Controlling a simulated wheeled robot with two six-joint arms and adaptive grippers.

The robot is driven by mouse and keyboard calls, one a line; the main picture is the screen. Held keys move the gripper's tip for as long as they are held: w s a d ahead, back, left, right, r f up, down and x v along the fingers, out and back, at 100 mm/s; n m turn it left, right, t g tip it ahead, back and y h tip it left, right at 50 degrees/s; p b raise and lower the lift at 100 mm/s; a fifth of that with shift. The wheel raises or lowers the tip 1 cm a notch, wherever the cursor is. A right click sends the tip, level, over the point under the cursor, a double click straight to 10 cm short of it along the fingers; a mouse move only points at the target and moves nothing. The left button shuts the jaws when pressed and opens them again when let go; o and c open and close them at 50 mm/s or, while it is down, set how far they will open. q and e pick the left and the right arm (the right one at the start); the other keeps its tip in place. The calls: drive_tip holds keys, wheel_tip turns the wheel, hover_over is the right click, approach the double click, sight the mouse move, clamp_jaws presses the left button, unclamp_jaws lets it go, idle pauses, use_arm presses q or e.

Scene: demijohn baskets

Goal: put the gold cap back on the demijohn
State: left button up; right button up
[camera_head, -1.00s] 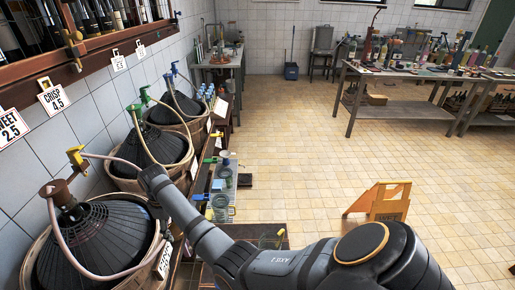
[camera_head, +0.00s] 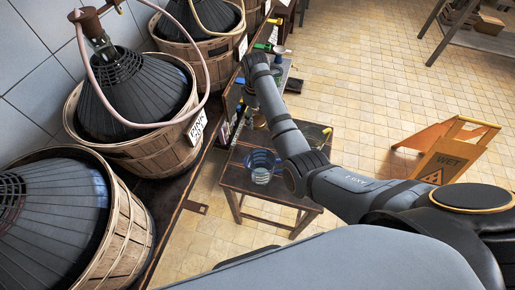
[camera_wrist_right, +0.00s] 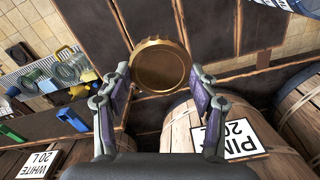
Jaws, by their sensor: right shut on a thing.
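In the right wrist view my right gripper (camera_wrist_right: 160,72) is shut on the gold cap (camera_wrist_right: 160,66), a round ribbed disc held between the fingertips, apart from the baskets. In the head view my right arm reaches forward beside the basket row; its fingers and the cap are not clear there. A dark demijohn (camera_head: 55,205) in a wooden basket is at the lower left, its neck cut off by the frame edge. Behind it stands another dark demijohn (camera_head: 120,95) with a brown tap and a pink hose. My left gripper is out of view.
More basketed demijohns (camera_head: 205,15) stand along the left wall. A small wooden table (camera_head: 235,180) with a blue glass jar (camera_head: 262,165) stands beside the row. A yellow wet-floor sign (camera_head: 445,150) stands to the right. The tiled floor between is mostly free.

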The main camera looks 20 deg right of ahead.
sight(256, 119)
drive_tip(key=shift+r+p, duration=0.15)
drive_tip(key=shift+p, duration=0.15)
drive_tip(key=shift+s, duration=0.1)
wheel_tip(256, 119, down, 4)
drive_tip(key=shift+f, duration=0.15)
wheel_tip(256, 119, down, 5)
drive_tip(key=shift+f, duration=0.2)
drive_tip(key=shift+f, duration=0.1)
drive_tip(key=o, duration=1)
